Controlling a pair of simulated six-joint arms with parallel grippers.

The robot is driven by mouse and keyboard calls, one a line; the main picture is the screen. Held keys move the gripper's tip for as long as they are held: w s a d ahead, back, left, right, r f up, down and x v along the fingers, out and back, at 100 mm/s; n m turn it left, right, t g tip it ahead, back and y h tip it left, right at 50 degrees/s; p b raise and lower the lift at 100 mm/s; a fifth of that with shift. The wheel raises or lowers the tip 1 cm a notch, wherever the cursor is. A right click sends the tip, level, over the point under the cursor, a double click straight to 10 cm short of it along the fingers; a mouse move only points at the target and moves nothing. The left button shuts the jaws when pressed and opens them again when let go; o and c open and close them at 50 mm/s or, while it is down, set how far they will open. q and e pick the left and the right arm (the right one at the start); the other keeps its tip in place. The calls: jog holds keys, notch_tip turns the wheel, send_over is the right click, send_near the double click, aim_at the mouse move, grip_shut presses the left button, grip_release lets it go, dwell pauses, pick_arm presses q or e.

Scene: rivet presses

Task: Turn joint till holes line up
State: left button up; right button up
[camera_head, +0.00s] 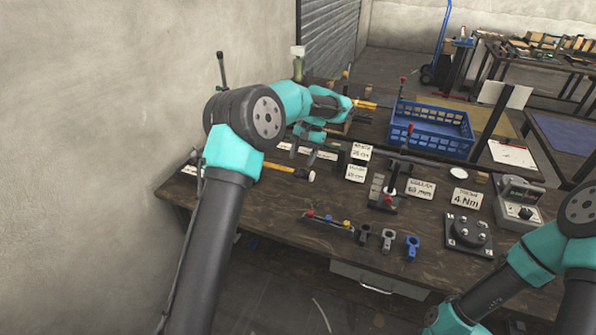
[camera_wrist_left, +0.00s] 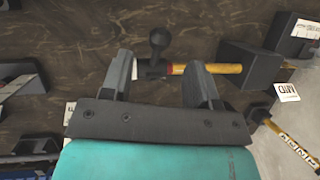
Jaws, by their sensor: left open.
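My left gripper (camera_head: 305,149) hangs over the back left of the bench. In the left wrist view my left gripper (camera_wrist_left: 160,66) is open, its two grey fingers apart. A dark piece with a round knob (camera_wrist_left: 158,40) and a yellow handle (camera_wrist_left: 222,69) lie between and beyond the fingers; I cannot tell whether they touch. Black, grey and blue ring-topped pieces (camera_head: 387,238) stand at the bench front. I cannot tell which thing is the joint, and no holes to line up show clearly. My right arm enters at lower right; its gripper is out of frame.
A blue crate (camera_head: 432,128) stands at the back. A hammer (camera_head: 290,171), a black upright fixture (camera_head: 388,195), a round-topped black block (camera_head: 468,233) and a grey meter box (camera_head: 517,212) occupy the bench. Label cards stand among them. A wall (camera_head: 110,110) is close on the left.

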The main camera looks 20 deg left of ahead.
aim_at(298, 171)
pick_arm(q)
jog(key=shift+x, duration=2.8)
jog(key=shift+c, duration=0.2)
grip_shut()
